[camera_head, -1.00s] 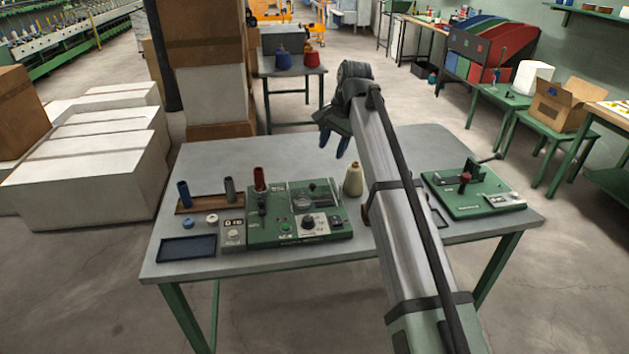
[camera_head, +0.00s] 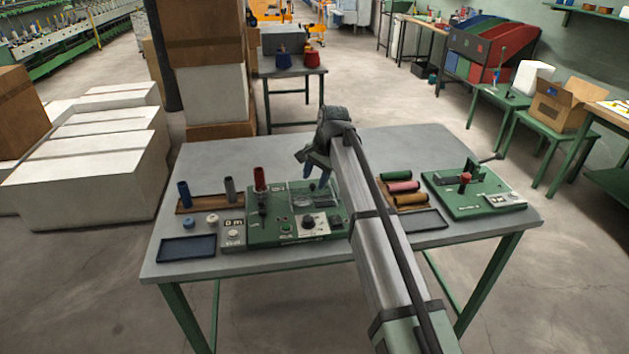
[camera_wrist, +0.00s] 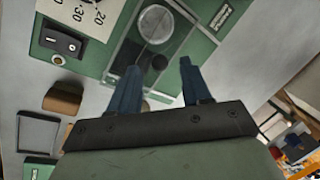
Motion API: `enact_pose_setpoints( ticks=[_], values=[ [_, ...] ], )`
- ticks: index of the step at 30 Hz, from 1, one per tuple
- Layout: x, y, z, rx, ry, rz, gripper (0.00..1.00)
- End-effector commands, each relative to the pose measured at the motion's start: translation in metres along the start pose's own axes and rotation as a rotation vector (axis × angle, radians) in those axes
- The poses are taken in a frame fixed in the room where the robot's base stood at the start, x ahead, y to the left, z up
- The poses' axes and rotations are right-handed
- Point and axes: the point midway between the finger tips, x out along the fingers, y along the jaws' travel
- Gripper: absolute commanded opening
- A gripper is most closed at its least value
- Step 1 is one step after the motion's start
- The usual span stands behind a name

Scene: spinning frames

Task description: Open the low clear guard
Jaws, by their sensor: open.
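The low clear guard (camera_head: 301,203) is a see-through cover on the right part of the green control panel (camera_head: 262,237). It appears to lie down over a round grey disc, which shows in the wrist view (camera_wrist: 155,24). A small black knob (camera_wrist: 159,62) is at the guard's edge. My gripper (camera_head: 314,170) hangs above the guard's back edge, with blue fingers pointing down. In the wrist view its open fingers (camera_wrist: 159,75) stand on either side of the knob, with nothing held. I cannot tell its exact height above the knob.
A red bobbin (camera_head: 260,178) stands upright on the panel's left part. A dial knob (camera_head: 309,221) sits in front of the guard. A second green device (camera_head: 470,200) and a rack of coloured bobbins (camera_head: 403,187) are to the right. The table's back (camera_head: 230,152) is clear.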

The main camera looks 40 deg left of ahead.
Motion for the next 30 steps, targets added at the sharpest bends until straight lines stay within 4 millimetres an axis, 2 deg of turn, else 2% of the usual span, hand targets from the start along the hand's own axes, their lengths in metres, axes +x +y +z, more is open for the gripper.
enact_pose_setpoints(
  ticks=[6,17,30],
  values=[
    [0.015,0.0,0.0,0.0,0.0,0.0,0.48],
    [0.018,0.0,0.0,0.0,0.001,0.0,0.47],
    [0.018,0.0,0.0,0.0,0.0,0.0,0.05]
  ],
)
